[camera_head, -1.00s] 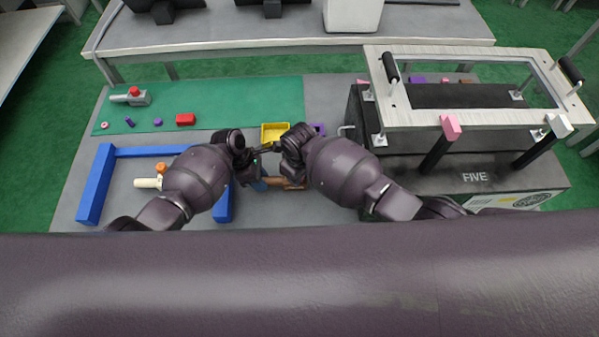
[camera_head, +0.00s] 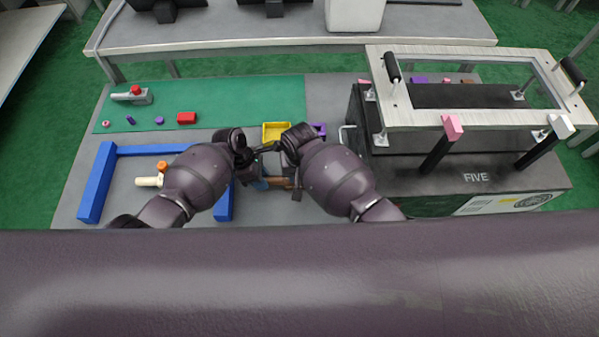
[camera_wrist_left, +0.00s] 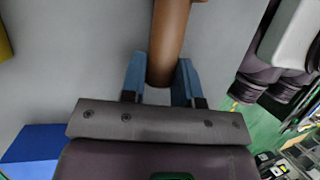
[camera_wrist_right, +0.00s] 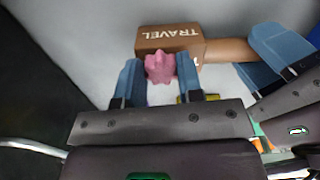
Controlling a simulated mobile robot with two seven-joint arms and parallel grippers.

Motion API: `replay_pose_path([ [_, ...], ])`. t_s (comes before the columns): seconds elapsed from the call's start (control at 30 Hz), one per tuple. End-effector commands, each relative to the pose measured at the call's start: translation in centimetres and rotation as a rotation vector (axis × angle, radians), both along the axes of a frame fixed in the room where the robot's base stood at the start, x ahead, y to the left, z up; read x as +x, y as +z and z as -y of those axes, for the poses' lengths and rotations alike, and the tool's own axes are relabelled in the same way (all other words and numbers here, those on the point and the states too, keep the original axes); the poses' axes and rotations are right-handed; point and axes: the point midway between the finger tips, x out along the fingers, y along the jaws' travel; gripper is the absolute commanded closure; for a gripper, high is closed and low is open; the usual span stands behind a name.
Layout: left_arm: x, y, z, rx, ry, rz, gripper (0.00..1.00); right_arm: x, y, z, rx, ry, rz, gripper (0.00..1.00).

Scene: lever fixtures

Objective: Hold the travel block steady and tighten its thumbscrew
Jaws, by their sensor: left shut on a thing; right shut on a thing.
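The travel block (camera_wrist_right: 168,38) is a brown box with the word TRAVEL on it, seen in the right wrist view. A round brown handle (camera_wrist_right: 228,50) runs from it to the right. My left gripper (camera_wrist_left: 160,82) is shut around this handle (camera_wrist_left: 169,40), near its end. The thumbscrew (camera_wrist_right: 158,67) is a pink lobed knob on the block's near side. My right gripper (camera_wrist_right: 157,78) has its blue fingers shut on it, one each side. In the head view my wrists hide most of the block; a bit of brown (camera_head: 281,184) shows between them.
A yellow tray (camera_head: 276,132) lies just beyond my grippers. A blue frame (camera_head: 97,182) stands at the left with an orange-topped cream piece (camera_head: 149,181). A green mat (camera_head: 215,105) holds small parts.

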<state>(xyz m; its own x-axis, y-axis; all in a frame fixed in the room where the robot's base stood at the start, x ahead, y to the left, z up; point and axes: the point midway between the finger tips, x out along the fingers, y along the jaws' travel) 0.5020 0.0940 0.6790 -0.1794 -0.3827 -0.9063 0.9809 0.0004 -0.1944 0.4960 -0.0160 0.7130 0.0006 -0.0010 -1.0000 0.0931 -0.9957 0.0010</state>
Motion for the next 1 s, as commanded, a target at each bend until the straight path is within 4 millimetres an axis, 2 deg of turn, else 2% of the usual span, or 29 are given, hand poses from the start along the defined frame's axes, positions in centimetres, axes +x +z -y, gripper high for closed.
replay_pose_path([
  [0.5,-0.07,-0.04,0.0,0.001,-0.001,-0.002,1.0,0.05,0.06,-0.04,0.001,-0.021,0.001,0.9],
  [0.53,-0.07,-0.04,0.0,0.001,-0.001,-0.002,1.0,0.05,0.06,-0.05,0.001,-0.02,0.001,0.64],
  [0.7,-0.06,-0.04,0.0,0.001,-0.001,-0.002,1.0,0.03,0.04,-0.04,0.001,-0.02,0.001,0.4],
  [1.0,-0.05,-0.04,0.0,0.0,0.0,-0.001,1.0,0.01,0.1,-0.02,0.001,-0.02,0.0,0.4],
])
